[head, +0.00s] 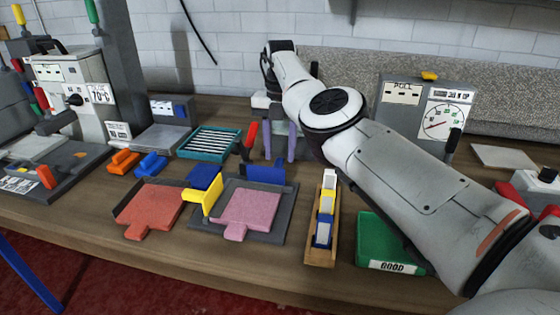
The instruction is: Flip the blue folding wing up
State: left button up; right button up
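A grey folding jig (284,222) lies on the bench with a pink pad (250,207) on it. A blue wing (265,173) stands at the back edge of the pad and looks raised, though its exact tilt is hard to tell. Another blue piece (204,178) is at the left behind a yellow wing (207,204), which stands up along the pad's left side. My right gripper (280,145) is behind the blue wing, fingers pointing down and apart, with nothing seen between them. My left gripper is not in view.
A red pad (150,208) lies left of the jig. A wooden holder (321,245) with blocks and a green GOOD tray (385,242) are to the right. A teal rack (210,143) and a red handle (251,134) are near my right gripper. A gauge box (427,110) stands behind my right arm.

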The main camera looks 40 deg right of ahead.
aim_at(280, 158)
notch_tip(280, 158, up, 6)
jog(key=shift+f+p, duration=0.2)
jog(key=shift+p, duration=0.9)
jog(key=shift+r+p, duration=0.4)
jog(key=shift+r, duration=0.05)
